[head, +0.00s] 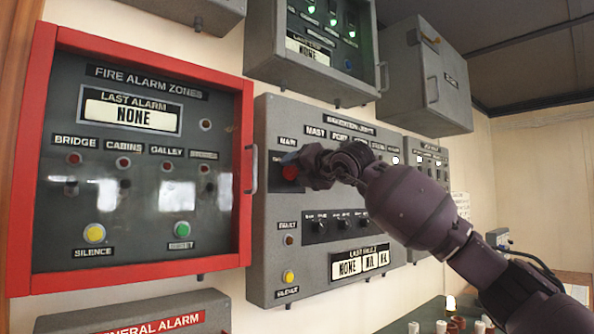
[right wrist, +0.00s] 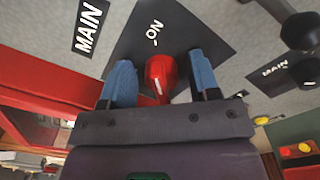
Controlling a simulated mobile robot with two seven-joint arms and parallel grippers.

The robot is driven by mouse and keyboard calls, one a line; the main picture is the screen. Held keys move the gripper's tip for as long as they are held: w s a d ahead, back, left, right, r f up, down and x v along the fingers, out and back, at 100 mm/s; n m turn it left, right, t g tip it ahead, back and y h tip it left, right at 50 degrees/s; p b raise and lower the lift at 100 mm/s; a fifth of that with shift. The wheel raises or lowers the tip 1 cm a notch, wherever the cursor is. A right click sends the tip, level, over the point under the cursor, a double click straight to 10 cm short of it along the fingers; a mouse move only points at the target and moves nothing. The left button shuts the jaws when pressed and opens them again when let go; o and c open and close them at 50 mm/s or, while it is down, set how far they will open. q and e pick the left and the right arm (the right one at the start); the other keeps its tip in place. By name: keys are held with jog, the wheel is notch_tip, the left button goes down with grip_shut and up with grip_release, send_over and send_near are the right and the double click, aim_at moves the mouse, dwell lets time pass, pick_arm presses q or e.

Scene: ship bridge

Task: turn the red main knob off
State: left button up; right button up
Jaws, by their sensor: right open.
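The red main knob (head: 290,172) is on the grey navigation lights panel (head: 268,235), under the MAIN label at its upper left. In the head view my right gripper (head: 303,167) is at the knob and hides part of it. In the right wrist view the red knob (right wrist: 160,72) lies between the two blue fingertips of my right gripper (right wrist: 161,82). The jaws are open, one finger on each side, with gaps beside the knob. An "ON" mark (right wrist: 155,30) shows on the black plate near the knob. My left gripper is not in view.
A red-framed fire alarm panel (head: 246,110) with a handle stands close on the left. Grey boxes (head: 425,75) hang above. Small black switches (head: 344,224) sit lower on the same panel. A green surface (head: 425,316) with small items is at the bottom.

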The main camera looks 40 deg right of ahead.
jog(key=c, duration=0.8)
jog(key=shift+c, duration=0.2)
